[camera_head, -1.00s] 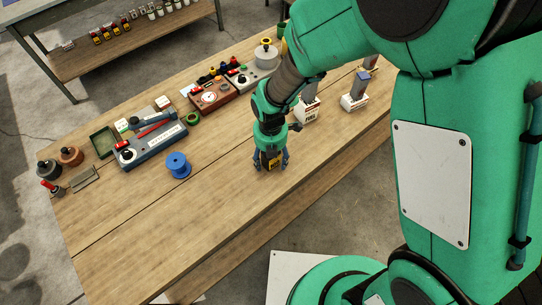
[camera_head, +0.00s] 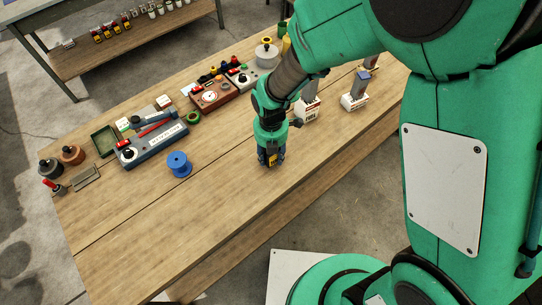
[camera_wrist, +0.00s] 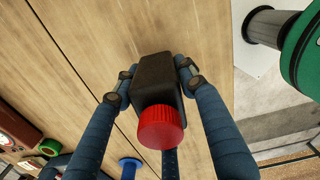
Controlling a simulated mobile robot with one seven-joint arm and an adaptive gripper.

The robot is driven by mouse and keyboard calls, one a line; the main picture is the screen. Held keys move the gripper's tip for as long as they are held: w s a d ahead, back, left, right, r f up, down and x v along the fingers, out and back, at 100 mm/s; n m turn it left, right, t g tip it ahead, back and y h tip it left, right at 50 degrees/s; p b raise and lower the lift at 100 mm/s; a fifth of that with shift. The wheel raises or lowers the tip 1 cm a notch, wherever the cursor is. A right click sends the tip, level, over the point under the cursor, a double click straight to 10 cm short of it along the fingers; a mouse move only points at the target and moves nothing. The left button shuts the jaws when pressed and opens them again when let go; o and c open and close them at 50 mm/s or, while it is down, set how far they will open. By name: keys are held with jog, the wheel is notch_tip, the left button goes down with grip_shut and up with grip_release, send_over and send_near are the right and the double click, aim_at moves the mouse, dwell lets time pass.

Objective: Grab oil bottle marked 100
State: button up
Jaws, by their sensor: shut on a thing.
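A black bottle (camera_wrist: 155,77) with a red cap (camera_wrist: 161,127) is between the fingers of my gripper in the wrist view. My gripper (camera_wrist: 153,84) is shut on it, with fingers touching its sides. In the head view my gripper (camera_head: 271,160) points down over the front middle of the wooden bench (camera_head: 190,215). The bottle there is mostly hidden by the fingers; a yellow patch shows between them. No number on the bottle can be read. I cannot tell whether its base touches the bench.
A blue spool (camera_head: 179,164) stands left of my gripper. A blue-grey tool (camera_head: 150,143) lies behind it, near a green tray (camera_head: 104,141). White-based items (camera_head: 308,110) stand at the right. The front left of the bench is clear.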

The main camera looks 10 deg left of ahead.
jog(key=shift+s+d+r+p, duration=0.1)
jog(key=shift+s+r+p, duration=0.05)
jog(key=shift+r, duration=0.4)
jog(key=shift+s+d+r+p, duration=0.1)
jog(key=shift+s+r+p, duration=0.05)
jog(key=shift+r, duration=0.35)
jog(key=s+d+p, duration=0.1)
jog(key=s+d, duration=0.2)
jog(key=s, duration=0.3)
jog(key=s+d+r+p, duration=0.1)
jog(key=s+d, duration=0.3)
jog(key=s, duration=0.3)
jog(key=shift+s+d, duration=0.15)
jog(key=shift+s, duration=0.05)
jog(key=shift+r, duration=0.1)
